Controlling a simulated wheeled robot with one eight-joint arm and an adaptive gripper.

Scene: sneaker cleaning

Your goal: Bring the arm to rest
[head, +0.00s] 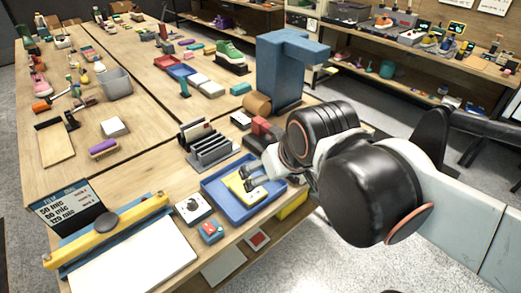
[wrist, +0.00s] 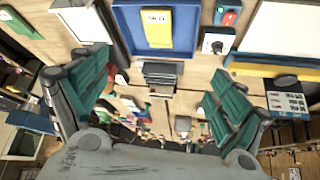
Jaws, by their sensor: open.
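My gripper (head: 256,178) is at the end of my arm, which reaches in from the right over the table's near right part in the head view. Its fingertips appear over a blue tray (head: 216,192) that holds a yellow item (head: 234,188). In the wrist view the two green-padded fingers (wrist: 160,95) are spread wide with nothing between them. The blue tray (wrist: 125,30) and the yellow item (wrist: 157,29) show beyond them at the top of that view. I cannot tell the exact height above the tray.
A grey rack (head: 212,152) stands just behind the tray, and a tall blue stand (head: 280,75) rises behind my arm. Sneakers, bins and brushes fill the far table. Grey floor is open at the lower right.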

